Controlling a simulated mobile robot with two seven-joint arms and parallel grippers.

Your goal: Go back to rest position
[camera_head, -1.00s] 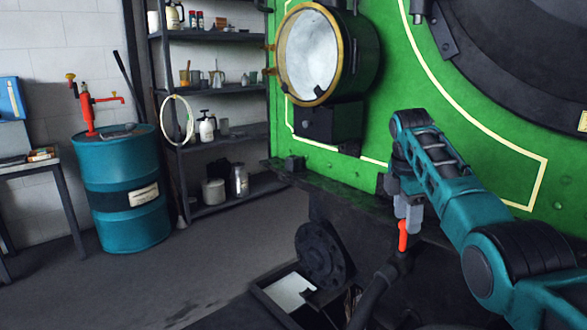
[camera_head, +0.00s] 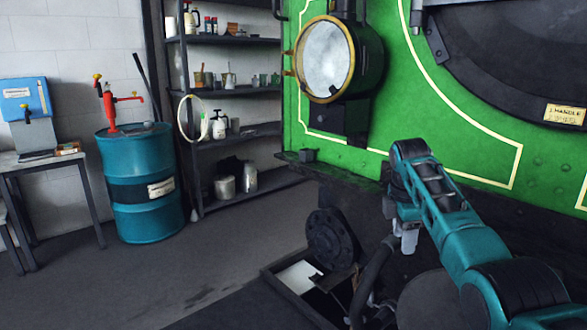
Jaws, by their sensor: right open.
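My right arm in teal and black comes in from the lower right. My right gripper (camera_head: 408,243) is small and grey, points down and is open, with nothing seen between its fingers. It hangs in front of the dark lower edge of the green tram front (camera_head: 420,110), over a dark bent hose (camera_head: 371,278). The red handle on the hose is not visible now. My left gripper is out of view.
A round brass-rimmed lamp (camera_head: 325,60) sits on the green front. A black flange (camera_head: 332,238) stands beside an open box (camera_head: 292,278) low in front. A blue drum (camera_head: 140,178), shelves (camera_head: 235,88) and a table (camera_head: 50,162) stand at left. The floor between is clear.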

